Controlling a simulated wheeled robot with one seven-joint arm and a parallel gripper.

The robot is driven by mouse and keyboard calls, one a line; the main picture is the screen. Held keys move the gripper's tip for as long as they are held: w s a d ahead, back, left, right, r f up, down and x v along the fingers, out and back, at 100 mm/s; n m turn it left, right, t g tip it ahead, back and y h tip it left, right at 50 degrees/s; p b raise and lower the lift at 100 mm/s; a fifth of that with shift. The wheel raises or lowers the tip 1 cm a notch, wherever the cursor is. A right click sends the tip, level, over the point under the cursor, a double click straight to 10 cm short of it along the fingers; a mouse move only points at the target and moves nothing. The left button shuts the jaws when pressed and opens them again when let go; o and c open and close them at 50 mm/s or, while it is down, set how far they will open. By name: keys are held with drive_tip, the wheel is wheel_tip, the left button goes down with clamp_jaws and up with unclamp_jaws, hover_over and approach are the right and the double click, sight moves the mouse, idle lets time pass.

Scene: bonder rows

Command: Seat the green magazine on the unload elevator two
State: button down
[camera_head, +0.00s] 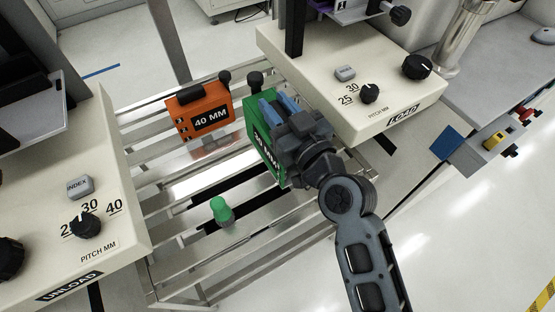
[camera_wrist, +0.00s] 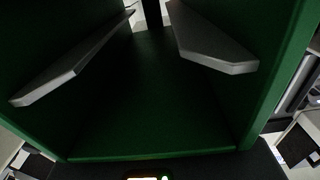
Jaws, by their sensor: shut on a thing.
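The green magazine (camera_head: 257,114) is at the middle of the head view, over the slatted rack. My gripper (camera_head: 281,110) is shut on the magazine from the right side. In the wrist view, green surfaces of the magazine (camera_wrist: 150,110) fill most of the picture, with two grey fingers (camera_wrist: 160,45) in front. I cannot tell whether its underside touches the rack. An unload elevator unit (camera_head: 125,215) is at the left, labelled UNLOAD, with an INDEX button and a pitch knob (camera_head: 85,225). No unit number is readable.
An orange "40 MM" magazine (camera_head: 200,108) stands on the rack (camera_head: 185,262), left of the green one. A green knob-like piece (camera_head: 221,210) is nearer on the rack. A load unit (camera_head: 345,110) stands at the upper right. Open floor (camera_head: 480,215) lies at the right.

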sight(291, 175)
drive_tip(key=shift+f+b, duration=2.4)
drive_tip(key=shift+f, duration=2.35)
drive_tip(key=shift+f+b, duration=0.3)
drive_tip(key=shift+b, duration=0.05)
drive_tip(key=c, duration=0.8)
unclamp_jaws()
drive_tip(key=shift+c, duration=0.2)
drive_tip(key=shift+r+p, duration=0.15)
drive_tip(key=shift+p, duration=0.4)
drive_tip(key=b+v, duration=0.2)
drive_tip(key=v, duration=0.4)
drive_tip(key=shift+s, duration=0.3)
drive_tip(key=shift+s+d+b, duration=0.4)
drive_tip(key=shift+s, duration=0.15)
drive_tip(key=shift+s+d, duration=0.1)
